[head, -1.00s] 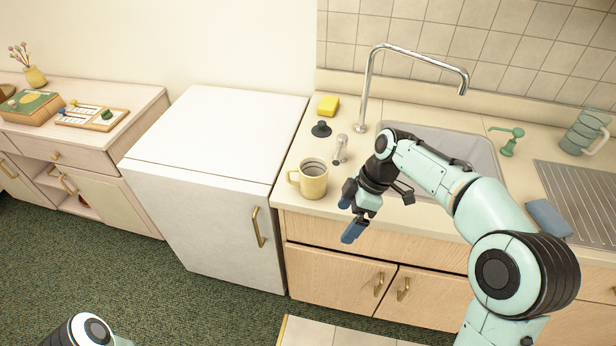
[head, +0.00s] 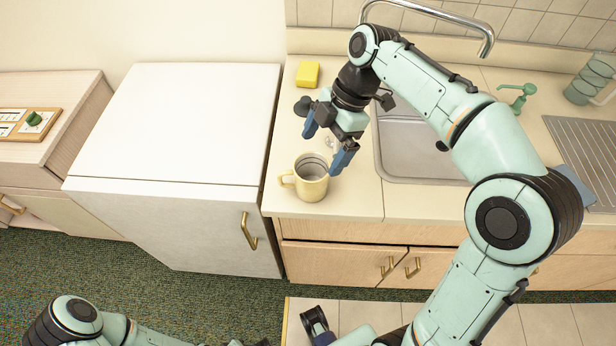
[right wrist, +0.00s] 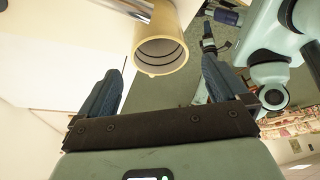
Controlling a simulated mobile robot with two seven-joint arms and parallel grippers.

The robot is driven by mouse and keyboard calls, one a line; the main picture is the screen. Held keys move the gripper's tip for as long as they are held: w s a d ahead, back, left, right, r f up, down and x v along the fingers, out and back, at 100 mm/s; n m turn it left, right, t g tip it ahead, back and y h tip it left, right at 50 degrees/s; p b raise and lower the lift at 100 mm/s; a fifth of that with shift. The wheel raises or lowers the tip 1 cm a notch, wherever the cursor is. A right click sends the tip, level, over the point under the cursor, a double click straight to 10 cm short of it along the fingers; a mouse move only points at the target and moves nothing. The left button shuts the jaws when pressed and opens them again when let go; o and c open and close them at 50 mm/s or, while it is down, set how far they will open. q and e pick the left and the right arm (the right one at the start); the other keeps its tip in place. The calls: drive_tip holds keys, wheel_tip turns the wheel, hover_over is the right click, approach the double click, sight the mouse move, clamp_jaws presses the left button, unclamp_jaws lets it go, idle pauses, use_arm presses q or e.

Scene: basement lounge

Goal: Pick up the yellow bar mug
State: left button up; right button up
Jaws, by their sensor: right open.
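The yellow bar mug (head: 312,188) stands upright on the counter near its front left corner, its handle pointing left. Its open rim faces up. My right gripper (head: 326,143) is open and empty, with its blue fingertips pointing down just above and behind the mug, apart from it. In the right wrist view the mug (right wrist: 163,48) shows beyond and between the two open fingers (right wrist: 160,82), nearer the left one. Part of what looks like my left gripper (head: 317,322) shows at the bottom edge of the head view; its jaws cannot be made out.
A yellow sponge (head: 308,74) and a dark stopper (head: 303,106) lie behind the mug. The sink (head: 415,158) and its tap (head: 440,14) are to the right. A white cabinet (head: 180,115) stands left of the counter. A green soap dispenser (head: 518,95) and stacked mugs (head: 590,80) are farther right.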

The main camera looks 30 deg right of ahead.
sight(318, 156)
drive_tip(key=x, duration=0.3)
drive_tip(key=shift+w, duration=0.1)
drive_tip(key=x, duration=0.2)
drive_tip(key=b+x, duration=0.1)
drive_tip(key=x, duration=0.2)
drive_tip(key=shift+a, duration=0.4)
drive_tip(key=c, duration=1)
drive_tip(key=shift+r, duration=0.1)
drive_tip(key=shift+c, duration=0.2)
